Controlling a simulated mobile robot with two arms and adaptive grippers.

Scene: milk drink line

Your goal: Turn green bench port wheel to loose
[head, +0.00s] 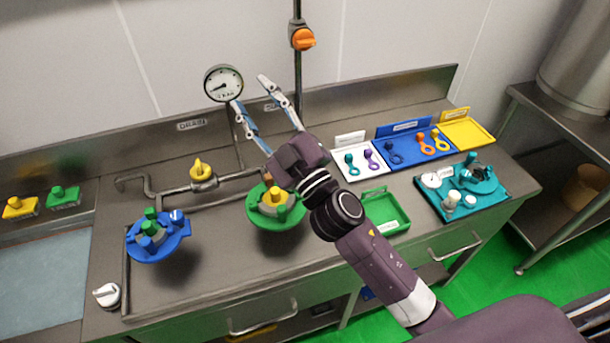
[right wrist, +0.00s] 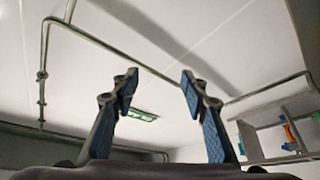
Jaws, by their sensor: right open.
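A green round wheel-like port (head: 262,217) sits on the steel bench near the middle. A yellow cap (head: 275,195) and a green block stand on it, and part of its right side is close to my arm in the picture. My right gripper (head: 249,91) is above and behind the port in the picture, with its fingers apart and pointing up toward the wall. It is empty and touches nothing that I can see. My left gripper is not in view.
A blue port (head: 172,247) with green and blue caps stands at left. A yellow valve (head: 202,172) sits on the pipe behind. A gauge (head: 223,83) and an orange-knobbed vertical pipe (head: 302,39) rise behind. A green tray (head: 388,209) and a teal tray (head: 490,204) lie at right.

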